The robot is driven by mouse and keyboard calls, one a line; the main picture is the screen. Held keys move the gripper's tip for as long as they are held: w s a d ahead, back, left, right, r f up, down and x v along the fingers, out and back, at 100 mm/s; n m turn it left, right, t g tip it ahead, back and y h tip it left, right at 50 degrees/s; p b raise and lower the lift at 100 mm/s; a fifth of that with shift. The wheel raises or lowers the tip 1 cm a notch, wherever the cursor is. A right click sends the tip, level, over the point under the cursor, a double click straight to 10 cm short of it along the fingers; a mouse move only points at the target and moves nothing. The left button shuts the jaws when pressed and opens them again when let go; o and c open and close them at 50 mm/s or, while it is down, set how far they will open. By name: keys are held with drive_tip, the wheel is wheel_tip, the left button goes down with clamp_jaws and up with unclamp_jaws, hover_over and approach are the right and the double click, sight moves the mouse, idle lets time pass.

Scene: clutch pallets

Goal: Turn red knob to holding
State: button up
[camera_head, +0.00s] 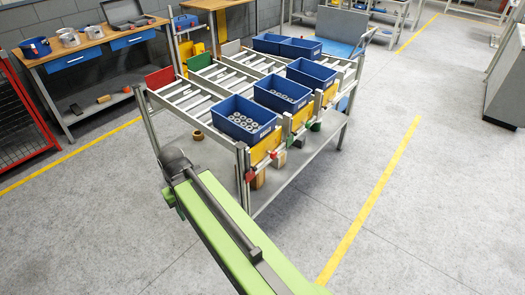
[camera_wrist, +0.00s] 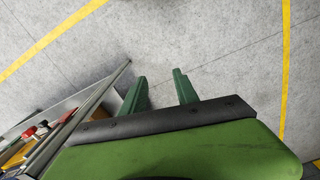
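A red knob (camera_head: 249,176) shows at the near front corner of the roller rack (camera_head: 241,165), below a yellow plate (camera_head: 265,147). Another small red part (camera_head: 274,154) sits just right of it. In the wrist view, red parts (camera_wrist: 29,131) show at the left edge beside the rack's metal rails; I cannot tell which is the knob. Its setting is too small to read. My gripper (camera_wrist: 159,76) is open, with two green fingers apart over bare floor and nothing between them. In the head view, my arm's end is left of the knob, apart from it in the picture.
Blue bins (camera_head: 243,120) with grey round parts stand on the rack's lanes. A green knob (camera_head: 315,126) sits farther along its front. A workbench (camera_head: 95,48) stands at the back left, a red mesh frame (camera_head: 25,115) at far left. Floor to the right is clear.

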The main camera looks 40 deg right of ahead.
drive_tip(key=shift+w+d, duration=0.15)
drive_tip(key=shift+o, duration=0.3)
drive_tip(key=shift+d+r, duration=0.15)
